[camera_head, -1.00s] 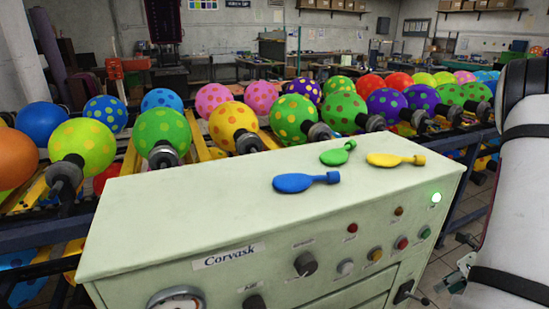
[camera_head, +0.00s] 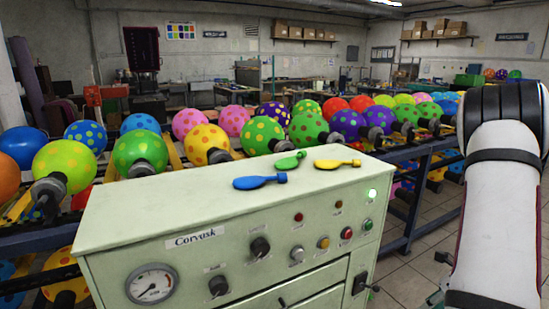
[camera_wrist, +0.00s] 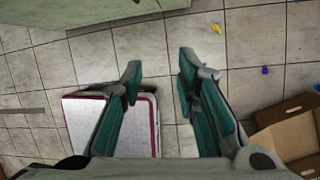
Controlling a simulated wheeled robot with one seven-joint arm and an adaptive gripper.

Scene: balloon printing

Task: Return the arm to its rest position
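My arm (camera_head: 502,200) shows on the right side in the head view, with a white link below a black joint. My gripper (camera_wrist: 159,72) shows in the wrist view with its two teal-lined fingers apart and nothing between them. It hangs over the tiled floor (camera_wrist: 255,60). In the head view the gripper is at most partly in view at the lower right edge, beside the arm link, and its fingers cannot be made out.
The pale green Corvask cabinet (camera_head: 155,207) stands ahead, with blue (camera_head: 260,182), green (camera_head: 290,160) and yellow (camera_head: 338,164) flat balloons on top. Inflated balloons line racks behind. A white-and-red box (camera_wrist: 85,122) and an open cardboard box (camera_wrist: 292,135) are on the floor.

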